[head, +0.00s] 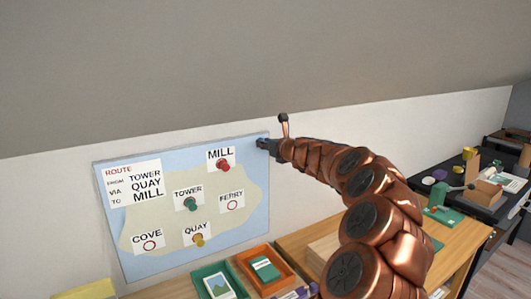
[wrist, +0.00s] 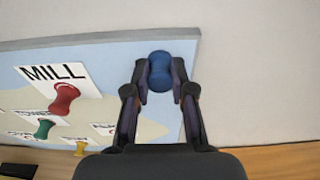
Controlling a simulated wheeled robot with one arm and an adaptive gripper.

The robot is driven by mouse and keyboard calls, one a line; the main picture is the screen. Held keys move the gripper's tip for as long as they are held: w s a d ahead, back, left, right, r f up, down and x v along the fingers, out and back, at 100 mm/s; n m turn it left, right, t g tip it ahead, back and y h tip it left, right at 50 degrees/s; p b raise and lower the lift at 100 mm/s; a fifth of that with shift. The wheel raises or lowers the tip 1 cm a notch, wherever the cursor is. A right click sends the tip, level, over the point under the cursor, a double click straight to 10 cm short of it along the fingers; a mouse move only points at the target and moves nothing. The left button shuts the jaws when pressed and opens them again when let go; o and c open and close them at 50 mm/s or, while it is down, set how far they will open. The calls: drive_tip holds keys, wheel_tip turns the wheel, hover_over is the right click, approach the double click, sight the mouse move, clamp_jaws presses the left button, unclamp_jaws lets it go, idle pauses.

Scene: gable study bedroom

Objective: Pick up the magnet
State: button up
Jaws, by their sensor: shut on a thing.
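A blue magnet (wrist: 160,72) is between the fingers of my gripper (wrist: 160,82), which is shut on it. It is at the top right corner of the map board (wrist: 110,58). I cannot tell whether it touches the board. In the head view my gripper (head: 264,145) is at that same corner, and its fingers mostly hide the magnet. A red magnet (head: 222,165) is at MILL, a green magnet (head: 190,204) at TOWER and a yellow magnet (head: 198,239) at QUAY. FERRY and COVE show bare red rings.
A route card (head: 133,184) reads from TOWER via QUAY to MILL. Below the board, a green tray (head: 199,272) and an orange tray (head: 286,264) stand on a wooden desk (head: 308,239). A black table (head: 453,192) with several items stands at the right. Sloped ceiling hangs above.

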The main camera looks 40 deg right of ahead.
drive_tip(key=shift+r, duration=0.95)
drive_tip(key=s+a+b, duration=0.1)
drive_tip(key=s+b, duration=0.2)
drive_tip(key=s, duration=1.6)
drive_tip(key=shift+s+f, duration=0.15)
drive_tip(key=shift+s, duration=0.1)
drive_tip(key=shift+s, duration=0.1)
drive_tip(key=shift+s+a+p, duration=0.2)
drive_tip(key=shift+s+p, duration=0.3)
drive_tip(key=shift+s, duration=1.4)
